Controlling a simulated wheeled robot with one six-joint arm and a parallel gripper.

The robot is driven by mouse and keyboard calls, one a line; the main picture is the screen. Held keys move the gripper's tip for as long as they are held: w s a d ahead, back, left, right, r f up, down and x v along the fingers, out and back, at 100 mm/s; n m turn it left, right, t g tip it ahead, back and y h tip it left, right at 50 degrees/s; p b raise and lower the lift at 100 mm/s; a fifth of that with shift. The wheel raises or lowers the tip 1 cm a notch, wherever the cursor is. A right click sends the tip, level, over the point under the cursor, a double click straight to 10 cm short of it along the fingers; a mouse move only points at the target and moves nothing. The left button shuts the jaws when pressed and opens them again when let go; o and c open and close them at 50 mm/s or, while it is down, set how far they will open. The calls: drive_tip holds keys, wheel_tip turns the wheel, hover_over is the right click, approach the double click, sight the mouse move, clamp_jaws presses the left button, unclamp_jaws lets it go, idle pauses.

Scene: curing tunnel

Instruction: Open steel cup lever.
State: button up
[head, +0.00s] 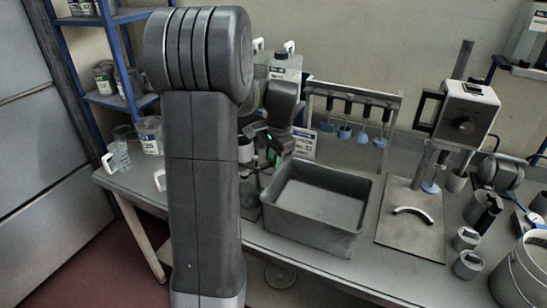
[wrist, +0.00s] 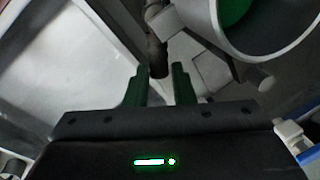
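In the wrist view a pale metal cup (wrist: 262,57) with green inside fills the upper right. A dark lever-like rod (wrist: 157,50) comes down beside it, its lower end between the two green fingers of my gripper (wrist: 159,76). The fingers stand apart, with a narrow gap visible on each side of the rod; I cannot see firm contact. In the head view my gripper (head: 271,143) is above the bench, behind the left part of the grey bin. My arm hides much of that spot, and the cup and lever cannot be clearly made out there.
A grey open bin (head: 316,202) stands just in front of my gripper. A rack with hanging small cups (head: 345,130) is behind it. To the right are a board with a curved handle (head: 412,213), a stand-mounted device (head: 467,112) and several containers. Blue shelving (head: 128,102) stands left.

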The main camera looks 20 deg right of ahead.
drive_tip(key=shift+o, duration=1.3)
wheel_tip(320, 180, up, 14)
drive_tip(key=s, duration=0.2)
drive_tip(key=shift+s+d+f+b, duration=0.2)
drive_tip(key=shift+s+d+b, duration=0.05)
drive_tip(key=shift+s+b, duration=0.1)
drive_tip(key=shift+w+f, duration=0.1)
drive_tip(key=shift+f, duration=0.05)
drive_tip(key=f, duration=0.4)
drive_tip(key=w+f, duration=0.1)
drive_tip(key=f, duration=0.4)
drive_tip(key=w+f, duration=0.1)
drive_tip(key=f, duration=0.3)
drive_tip(key=shift+w+a+f+p, duration=0.2)
drive_tip(key=shift+w+a+p, duration=0.05)
drive_tip(key=shift+p, duration=0.1)
